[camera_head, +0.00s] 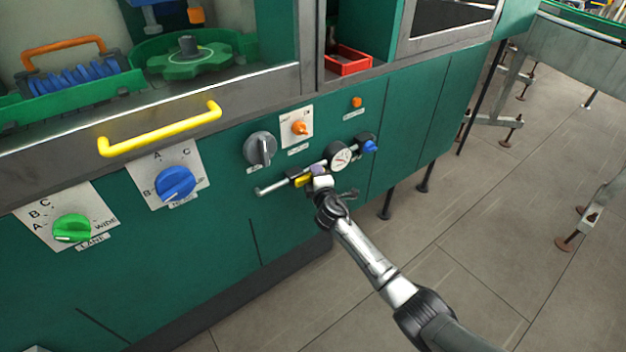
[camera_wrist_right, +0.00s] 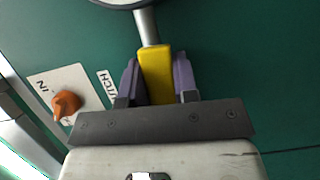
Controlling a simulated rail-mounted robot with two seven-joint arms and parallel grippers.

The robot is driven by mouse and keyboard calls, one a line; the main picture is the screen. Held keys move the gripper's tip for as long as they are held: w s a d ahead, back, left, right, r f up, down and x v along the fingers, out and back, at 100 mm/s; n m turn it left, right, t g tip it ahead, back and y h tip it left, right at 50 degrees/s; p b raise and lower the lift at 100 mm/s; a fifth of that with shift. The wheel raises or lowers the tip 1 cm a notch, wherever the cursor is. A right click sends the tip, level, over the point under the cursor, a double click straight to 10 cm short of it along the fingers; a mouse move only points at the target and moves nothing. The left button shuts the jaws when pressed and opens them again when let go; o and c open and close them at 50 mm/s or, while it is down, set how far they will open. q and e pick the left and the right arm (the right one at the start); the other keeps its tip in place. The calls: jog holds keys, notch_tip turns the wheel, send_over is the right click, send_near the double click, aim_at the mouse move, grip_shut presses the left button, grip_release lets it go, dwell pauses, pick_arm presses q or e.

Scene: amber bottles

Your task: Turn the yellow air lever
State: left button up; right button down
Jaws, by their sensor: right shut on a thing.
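The yellow air lever (camera_head: 303,181) sits on a metal air pipe (camera_head: 276,187) on the front of the green machine. In the right wrist view the yellow lever (camera_wrist_right: 156,74) lies between the two purple fingers of my right gripper (camera_wrist_right: 158,80), which are closed on its sides. My right gripper (camera_head: 318,172) reaches the lever from the lower right in the head view and hides part of it. A round white pressure gauge (camera_head: 340,157) is mounted on the same pipe, just right of the lever. My left gripper does not show.
A grey rotary knob (camera_head: 262,148) and an orange knob (camera_head: 300,127) sit just above the pipe. A blue fitting (camera_head: 370,146) is at the pipe's right end. A yellow handle (camera_head: 160,130), blue knob (camera_head: 175,184) and green knob (camera_head: 72,229) are further left.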

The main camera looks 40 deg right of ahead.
jog(key=shift+r+n, duration=0.1)
jog(key=shift+n, duration=0.3)
jog(key=shift+r, duration=0.1)
jog(key=c, duration=0.9)
grip_release()
jog(key=shift+p+v, duration=2.4)
jog(key=shift+v, duration=4.5)
